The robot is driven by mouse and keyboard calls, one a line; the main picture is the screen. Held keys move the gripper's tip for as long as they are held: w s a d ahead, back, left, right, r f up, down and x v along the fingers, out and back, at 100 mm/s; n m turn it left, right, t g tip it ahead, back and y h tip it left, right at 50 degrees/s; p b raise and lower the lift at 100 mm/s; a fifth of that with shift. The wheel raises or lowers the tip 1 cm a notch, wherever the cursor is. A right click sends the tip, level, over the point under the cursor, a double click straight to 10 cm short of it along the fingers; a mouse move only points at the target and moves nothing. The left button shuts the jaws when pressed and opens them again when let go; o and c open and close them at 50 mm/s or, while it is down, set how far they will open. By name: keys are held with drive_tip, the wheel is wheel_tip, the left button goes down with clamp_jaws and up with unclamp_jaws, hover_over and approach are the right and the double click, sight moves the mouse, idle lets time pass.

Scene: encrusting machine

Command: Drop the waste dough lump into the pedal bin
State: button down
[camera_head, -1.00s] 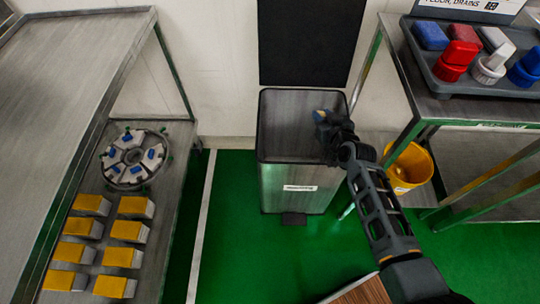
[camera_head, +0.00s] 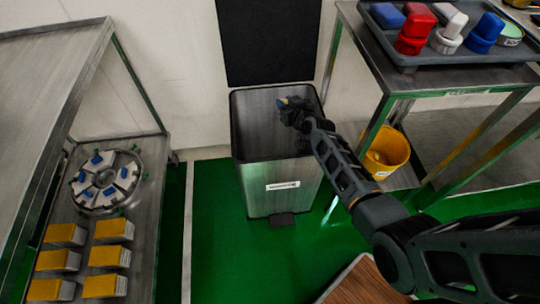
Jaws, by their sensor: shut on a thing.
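The pedal bin (camera_head: 258,178) is a brushed steel box with a dark rim and a small label on its front. Its black lid (camera_head: 268,42) stands upright behind it, so the top is open. My gripper (camera_head: 286,104) is over the opening, a little right of its middle, and points to the back left. A small tan lump (camera_head: 282,102), the waste dough, shows at its fingertips, and the jaws are shut on it. The fingers hide much of the lump. How high it is above the rim is hard to tell.
A steel table (camera_head: 40,90) stands left, with a round segmented tray (camera_head: 106,180) and yellow-topped blocks (camera_head: 66,234) on its lower shelf. Green floor lies before the bin.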

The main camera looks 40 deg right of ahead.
drive_tip(key=shift+f, duration=0.45)
drive_tip(key=c, duration=0.8)
unclamp_jaws()
drive_tip(key=v, duration=0.7)
drive_tip(key=shift+s+a+r+p, duration=0.1)
drive_tip(key=shift+s+a+p, duration=0.05)
drive_tip(key=shift+s+p, duration=0.2)
